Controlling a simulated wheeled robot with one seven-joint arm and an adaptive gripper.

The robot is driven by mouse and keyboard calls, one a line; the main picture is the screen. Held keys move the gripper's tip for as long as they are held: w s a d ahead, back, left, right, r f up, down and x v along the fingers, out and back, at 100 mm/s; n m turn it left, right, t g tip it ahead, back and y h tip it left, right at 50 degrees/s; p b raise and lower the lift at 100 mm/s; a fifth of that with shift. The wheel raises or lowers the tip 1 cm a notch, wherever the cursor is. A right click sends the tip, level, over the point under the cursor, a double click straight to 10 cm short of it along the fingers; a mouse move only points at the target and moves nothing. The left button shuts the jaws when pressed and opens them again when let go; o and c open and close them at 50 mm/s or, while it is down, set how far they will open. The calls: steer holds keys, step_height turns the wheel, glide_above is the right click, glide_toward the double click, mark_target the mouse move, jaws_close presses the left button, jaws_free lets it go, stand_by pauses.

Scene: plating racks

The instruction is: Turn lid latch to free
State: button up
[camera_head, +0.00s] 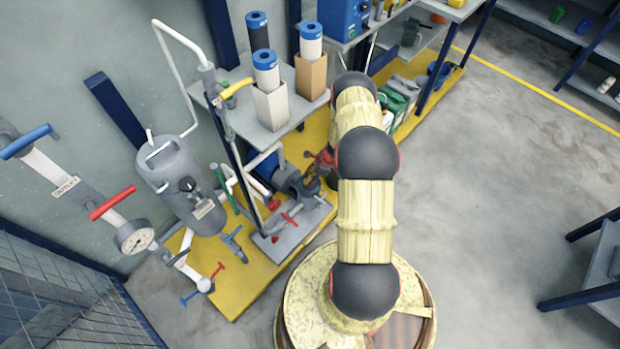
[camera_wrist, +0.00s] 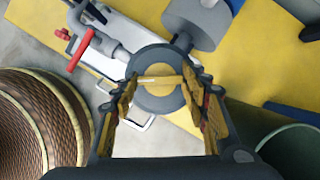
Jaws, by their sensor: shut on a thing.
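The fingers cover the latch ends and the sides of the lid. In the head view the lid and latch are small and mostly hidden by my gripper (camera_head: 314,178), beside the grey pump unit (camera_head: 285,178).
A red-handled valve (camera_wrist: 80,50) and grey pipe lie left of the lid. A grey cylinder (camera_wrist: 196,22) stands close behind it. A tank (camera_head: 178,182) and a cart shelf with filter cartridges (camera_head: 265,72) stand nearby. Open floor (camera_head: 500,190) lies right of my arm.

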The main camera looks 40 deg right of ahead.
mark_target(309, 179)
steer(key=n+g, duration=0.1)
steer(key=n, duration=0.1)
steer(key=n+y+b, duration=0.1)
steer(key=n, duration=0.2)
steer(key=shift+w+d+f+n+g, duration=0.1)
steer(key=shift+w+n+g, duration=0.05)
steer(key=shift+n+g, duration=0.2)
steer(key=n+g, duration=0.1)
steer(key=n, duration=0.1)
steer(key=n+g+b, duration=0.1)
steer(key=n, duration=0.2)
steer(key=shift+w+n+y, duration=0.15)
steer(key=shift+n+y, duration=0.1)
steer(key=shift+y, duration=0.05)
steer(key=o, duration=1.2)
steer(key=shift+c, duration=0.2)
steer(key=shift+r, duration=0.2)
steer(key=shift+d+r, duration=0.2)
steer(key=shift+r, duration=0.05)
steer(key=shift+v, duration=1.25)
steer(key=w+d, duration=0.1)
steer(key=d, duration=1)
steer(key=shift+d+f, duration=0.15)
steer(key=shift+d, duration=0.25)
